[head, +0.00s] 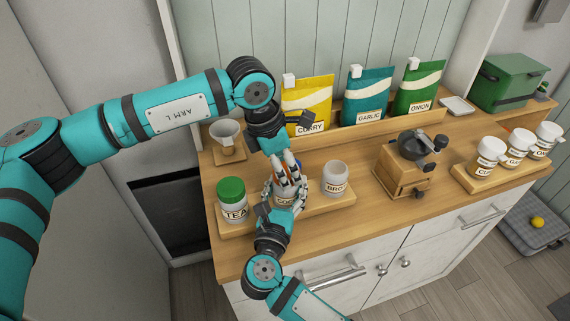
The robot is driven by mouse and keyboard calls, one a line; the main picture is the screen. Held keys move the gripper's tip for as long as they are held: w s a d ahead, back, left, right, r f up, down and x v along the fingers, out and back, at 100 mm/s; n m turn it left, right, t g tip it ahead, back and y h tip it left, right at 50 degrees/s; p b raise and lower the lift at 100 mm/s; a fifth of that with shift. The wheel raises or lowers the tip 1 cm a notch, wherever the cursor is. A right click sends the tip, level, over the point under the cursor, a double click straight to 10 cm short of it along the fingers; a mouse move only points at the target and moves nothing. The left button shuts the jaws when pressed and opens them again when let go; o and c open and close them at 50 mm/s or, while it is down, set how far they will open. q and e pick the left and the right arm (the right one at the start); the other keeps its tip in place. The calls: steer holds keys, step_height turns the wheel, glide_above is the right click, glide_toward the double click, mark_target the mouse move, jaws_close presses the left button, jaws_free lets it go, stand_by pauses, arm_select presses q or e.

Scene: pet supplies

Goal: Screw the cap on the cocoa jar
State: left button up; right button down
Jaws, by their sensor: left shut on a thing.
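The cocoa jar (284,202) stands upright on a wooden tray (318,204), between the tea jar and another jar. Its label shows only in part. My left gripper (289,178) comes down from above and is shut at the top of the cocoa jar. The cap is almost wholly hidden by its fingers, so I cannot tell how it sits on the rim. My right gripper (281,207) reaches in from the front with its fingers around the cocoa jar's body. Whether they press on it is not clear.
The tea jar (232,199) with a green lid stands left of the cocoa jar, and an open jar (335,178) stands right. A grinder (406,163) is further right. Curry (307,104), garlic (367,95) and onion (417,87) packets stand behind. A funnel (226,135) stands at back left.

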arm_select(q)
steer(key=shift+f, duration=0.3)
steer(key=m, duration=0.3)
steer(key=shift+w+g, duration=0.1)
steer(key=shift+g, duration=0.3)
steer(key=m+g, duration=0.1)
steer(key=m, duration=0.3)
steer(key=m+g, duration=0.1)
steer(key=m, duration=0.3)
steer(key=shift+w+y, duration=0.1)
steer(key=shift+y, duration=0.2)
steer(key=m, duration=0.4)
steer(key=shift+d+g+y, duration=0.1)
steer(key=shift+g+y, duration=0.2)
steer(key=shift+g, duration=0.1)
steer(key=m+y, duration=0.1)
steer(key=m, duration=0.5)
steer(key=shift+w+y, duration=0.1)
steer(key=shift+y, duration=0.3)
steer(key=m+y, duration=0.1)
steer(key=m, duration=0.3)
steer(key=shift+d+m, duration=0.1)
steer(key=shift+m, duration=0.3)
steer(key=m, duration=0.3)
steer(key=shift+y, duration=0.4)
